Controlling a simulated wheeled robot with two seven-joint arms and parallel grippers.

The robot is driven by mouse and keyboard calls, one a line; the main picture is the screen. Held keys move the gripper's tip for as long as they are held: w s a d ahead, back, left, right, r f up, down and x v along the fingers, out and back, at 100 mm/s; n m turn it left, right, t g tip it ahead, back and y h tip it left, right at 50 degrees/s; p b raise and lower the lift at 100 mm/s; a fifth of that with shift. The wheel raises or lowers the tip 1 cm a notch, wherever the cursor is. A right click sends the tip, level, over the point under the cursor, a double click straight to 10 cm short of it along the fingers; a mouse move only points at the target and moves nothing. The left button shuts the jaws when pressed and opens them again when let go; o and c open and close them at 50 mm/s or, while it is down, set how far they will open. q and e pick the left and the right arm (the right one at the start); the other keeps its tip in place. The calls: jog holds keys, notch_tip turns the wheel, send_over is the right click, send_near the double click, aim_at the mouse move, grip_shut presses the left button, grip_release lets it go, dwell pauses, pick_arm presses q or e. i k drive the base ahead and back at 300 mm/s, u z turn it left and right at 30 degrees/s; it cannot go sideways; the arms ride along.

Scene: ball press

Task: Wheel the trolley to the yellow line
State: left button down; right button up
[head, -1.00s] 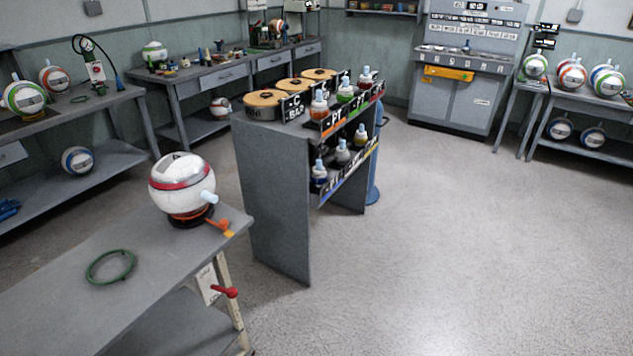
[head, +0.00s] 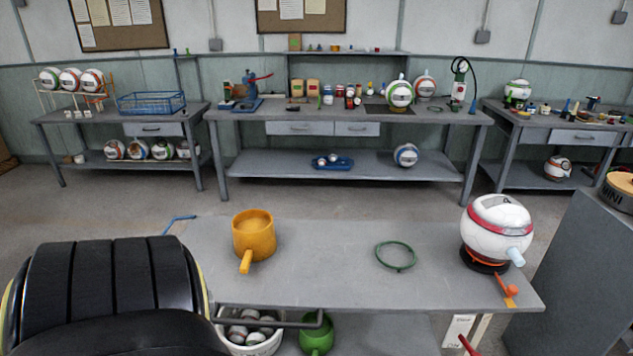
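I cannot make out a trolley for certain. A dark grey bar (head: 272,321) like a handle shows at the front edge of the near grey table (head: 320,270). Below it is a white basket (head: 247,347) holding several balls. I cannot tell whether the bar and basket belong to a trolley or to the table. A thin blue bar (head: 180,219) pokes out at the table's far left corner. No yellow line shows on the visible floor. Neither gripper is in view; a large black arm part of mine fills the lower left.
On the near table are an orange pot (head: 253,235), a green ring (head: 395,256) and a white ball-shaped device (head: 497,230). A green pot (head: 316,335) is below. Long benches (head: 345,117) line the back wall. Open floor (head: 330,204) lies between.

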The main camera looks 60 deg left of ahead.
aim_at(378, 284)
jog(key=u, duration=0.65)
jog(key=i, duration=0.2)
jog(key=u, duration=1.25)
